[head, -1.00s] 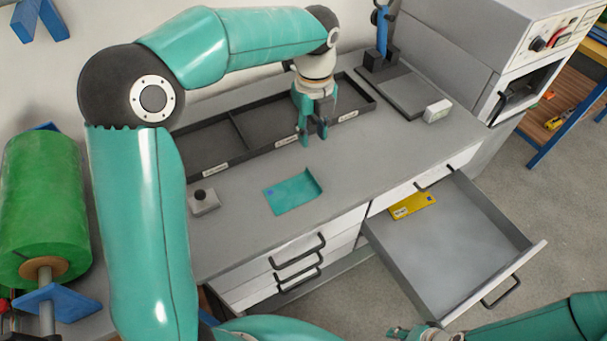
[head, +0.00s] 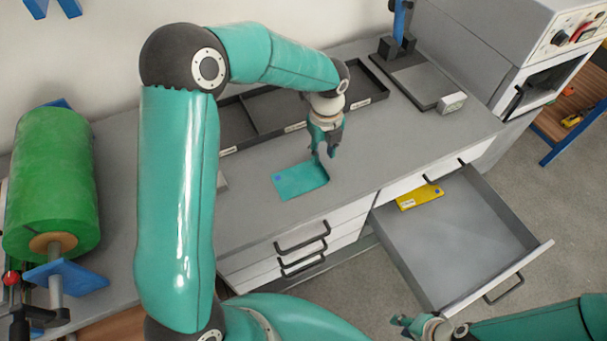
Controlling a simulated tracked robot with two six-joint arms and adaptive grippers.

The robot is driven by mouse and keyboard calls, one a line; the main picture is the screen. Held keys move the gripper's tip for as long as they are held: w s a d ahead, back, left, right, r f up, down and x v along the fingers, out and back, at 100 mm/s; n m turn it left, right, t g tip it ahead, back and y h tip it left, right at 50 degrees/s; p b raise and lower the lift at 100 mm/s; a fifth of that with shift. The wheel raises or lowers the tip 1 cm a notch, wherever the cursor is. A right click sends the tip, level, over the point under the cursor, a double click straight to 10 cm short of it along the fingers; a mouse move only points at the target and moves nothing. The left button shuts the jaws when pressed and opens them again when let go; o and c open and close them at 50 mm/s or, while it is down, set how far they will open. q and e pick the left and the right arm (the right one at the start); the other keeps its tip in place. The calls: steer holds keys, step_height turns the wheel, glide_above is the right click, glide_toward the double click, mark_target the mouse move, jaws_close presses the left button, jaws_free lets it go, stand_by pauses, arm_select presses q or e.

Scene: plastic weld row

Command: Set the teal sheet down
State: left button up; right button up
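The teal sheet (head: 297,182) lies on the grey bench top (head: 380,150), near the front edge above the closed drawers. It has a small blue mark near its left corner. My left gripper (head: 322,156) points down at the sheet's far right end. Its fingers look apart, with the tips close to that edge; whether they touch it I cannot tell. My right gripper (head: 402,325) is low in the picture, in front of the open drawer and away from the sheet. It looks open and empty.
Black divided trays (head: 270,108) line the bench's rear. A stand (head: 410,85) and a white block (head: 451,102) are at the back right. A green roll (head: 52,185) is at the left.

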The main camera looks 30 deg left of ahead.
mark_target(299, 176)
arm_select(q)
step_height(299, 176, down, 4)
steer(key=shift+f+p, duration=0.25)
steer(key=shift+p, duration=0.1)
jaws_close()
